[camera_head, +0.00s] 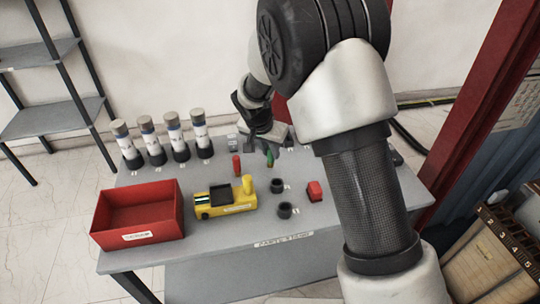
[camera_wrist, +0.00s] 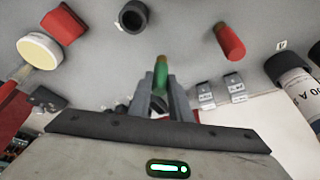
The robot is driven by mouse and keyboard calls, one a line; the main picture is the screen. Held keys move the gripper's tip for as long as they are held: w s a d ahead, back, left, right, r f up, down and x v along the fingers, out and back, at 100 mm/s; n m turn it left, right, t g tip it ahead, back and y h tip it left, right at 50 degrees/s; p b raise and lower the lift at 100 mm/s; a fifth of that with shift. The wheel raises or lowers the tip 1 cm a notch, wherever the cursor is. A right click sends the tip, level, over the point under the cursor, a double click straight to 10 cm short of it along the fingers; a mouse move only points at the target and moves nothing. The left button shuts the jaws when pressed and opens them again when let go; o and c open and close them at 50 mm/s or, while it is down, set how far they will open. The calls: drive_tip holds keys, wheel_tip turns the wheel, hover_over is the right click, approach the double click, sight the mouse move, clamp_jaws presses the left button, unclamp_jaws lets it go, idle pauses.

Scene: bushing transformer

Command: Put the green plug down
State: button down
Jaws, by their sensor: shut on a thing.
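The green plug (camera_head: 270,158) is a small upright piece near the back middle of the grey table in the head view. In the wrist view the green plug (camera_wrist: 160,72) is between the fingertips of my gripper (camera_wrist: 162,88). My gripper (camera_head: 268,138) is shut on it, pointing down at the table. I cannot tell whether the plug's lower end touches the table.
A red plug (camera_head: 236,164) stands just left of the green one. Black rings (camera_head: 277,186) and a red block (camera_head: 314,191) lie in front. A yellow device (camera_head: 225,197), a red bin (camera_head: 138,212) and several labelled cylinders (camera_head: 174,134) fill the left of the table (camera_head: 215,240).

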drive_tip(key=shift+f, duration=0.75)
drive_tip(key=shift+f, duration=0.15)
drive_tip(key=c, duration=1.6)
unclamp_jaws()
